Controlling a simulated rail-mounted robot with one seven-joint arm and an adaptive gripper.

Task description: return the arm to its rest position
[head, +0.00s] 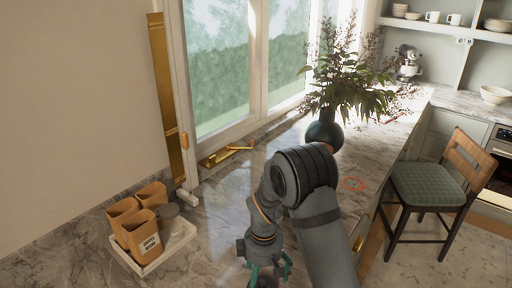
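My arm extends over the marble counter (222,205) in the head view, bent downward. My gripper (267,274), with teal fingers, points down at the bottom edge of the picture. Its fingertips are partly cut off by the edge and partly hidden, so I cannot tell whether it is open or shut. No held object shows. It is to the right of a white tray (182,243) and apart from it.
A dark vase (325,133) with leafy branches stands behind my arm. A wooden chair (430,185) is at right. Windows border the counter at left. Counter between tray and arm is clear.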

